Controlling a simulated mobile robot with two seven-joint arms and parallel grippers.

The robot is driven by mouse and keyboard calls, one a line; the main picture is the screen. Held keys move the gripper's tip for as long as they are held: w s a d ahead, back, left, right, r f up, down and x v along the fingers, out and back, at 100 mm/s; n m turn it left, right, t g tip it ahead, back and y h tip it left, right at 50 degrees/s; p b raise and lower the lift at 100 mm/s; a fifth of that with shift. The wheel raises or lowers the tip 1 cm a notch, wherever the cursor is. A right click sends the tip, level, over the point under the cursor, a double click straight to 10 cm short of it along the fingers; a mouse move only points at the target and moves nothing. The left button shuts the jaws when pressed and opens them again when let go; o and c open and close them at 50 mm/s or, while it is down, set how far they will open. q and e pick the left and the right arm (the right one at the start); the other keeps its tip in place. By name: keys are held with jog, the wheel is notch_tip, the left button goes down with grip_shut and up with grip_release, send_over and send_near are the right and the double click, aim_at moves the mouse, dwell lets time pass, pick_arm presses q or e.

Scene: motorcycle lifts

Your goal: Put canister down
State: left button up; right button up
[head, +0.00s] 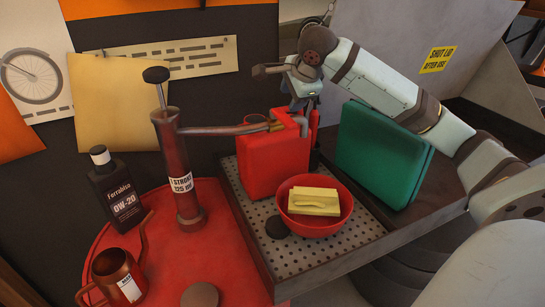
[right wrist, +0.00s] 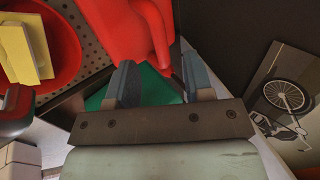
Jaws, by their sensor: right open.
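The red canister (head: 270,165) stands upright on a perforated metal tray (head: 290,257), behind a red bowl. My right gripper (head: 304,104) is at the top right of the canister, by its handle. In the right wrist view, the gripper's two blue-grey fingers (right wrist: 160,72) are apart. The canister's red handle (right wrist: 155,35) reaches down to between or just beyond their tips; I cannot tell whether they touch it. The canister's lower part is partly hidden by the bowl in the head view. My left gripper is not in view.
The red bowl (head: 320,222) holds a yellow sponge-like block (head: 314,201). A green case (head: 385,150) stands right of the canister. A dark bottle (head: 118,190) and copper jug (head: 117,279) are at left.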

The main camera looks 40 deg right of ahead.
jog(key=shift+x, duration=3.15)
jog(key=shift+s, duration=0.1)
jog(key=shift+c, duration=0.4)
grip_shut()
